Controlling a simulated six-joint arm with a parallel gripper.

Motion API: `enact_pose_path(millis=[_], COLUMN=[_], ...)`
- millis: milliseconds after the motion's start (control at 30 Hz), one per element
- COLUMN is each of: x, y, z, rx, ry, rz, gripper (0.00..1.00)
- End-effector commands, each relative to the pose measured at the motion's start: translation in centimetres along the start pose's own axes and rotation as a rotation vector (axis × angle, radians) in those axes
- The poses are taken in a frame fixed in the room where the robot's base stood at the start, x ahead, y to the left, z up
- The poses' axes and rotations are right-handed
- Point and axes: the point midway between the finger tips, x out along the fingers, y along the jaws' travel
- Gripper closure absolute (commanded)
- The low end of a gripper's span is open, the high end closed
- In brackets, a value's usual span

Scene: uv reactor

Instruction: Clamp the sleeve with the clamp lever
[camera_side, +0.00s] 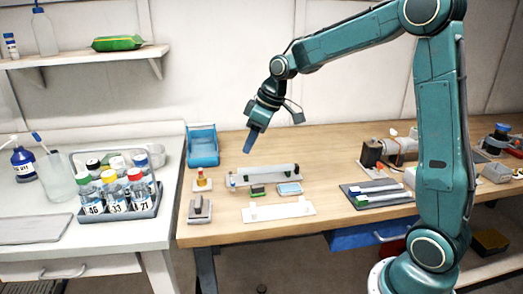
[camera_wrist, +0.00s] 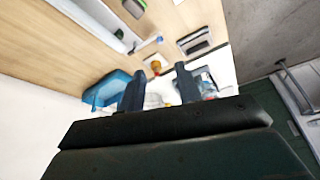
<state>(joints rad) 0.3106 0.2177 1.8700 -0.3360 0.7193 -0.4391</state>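My gripper (camera_side: 250,143) hangs in the air above the back left of the wooden bench, pointing down. Its two fingers stand apart with nothing held between them in the wrist view (camera_wrist: 158,82). A grey cylinder, which looks like the sleeve (camera_side: 266,175), lies on the bench below and right of my gripper; it also shows at upper left in the wrist view (camera_wrist: 92,20). A small blue-tipped part (camera_side: 232,180), possibly the clamp lever, is at the cylinder's left end and also shows in the wrist view (camera_wrist: 148,42). Its position is too small to tell.
A yellow-and-red knob on a block (camera_side: 202,181) and a grey block (camera_side: 200,209) stand left of the cylinder. A blue bin (camera_side: 202,146) is behind. A white strip (camera_side: 278,211) lies in front. A bottle rack (camera_side: 150,208) stands on the left table.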

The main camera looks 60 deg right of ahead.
Motion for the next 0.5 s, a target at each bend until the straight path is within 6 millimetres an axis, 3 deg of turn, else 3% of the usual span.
enact_pose_path(millis=[267,500], x=[1.0,3.6], y=[-0.1,-0.1], z=[0.0,0.1], rx=[0.0,0.001], ry=[-0.002,-0.004], rz=[-0.001,-0.002], gripper=[0.66,0.66])
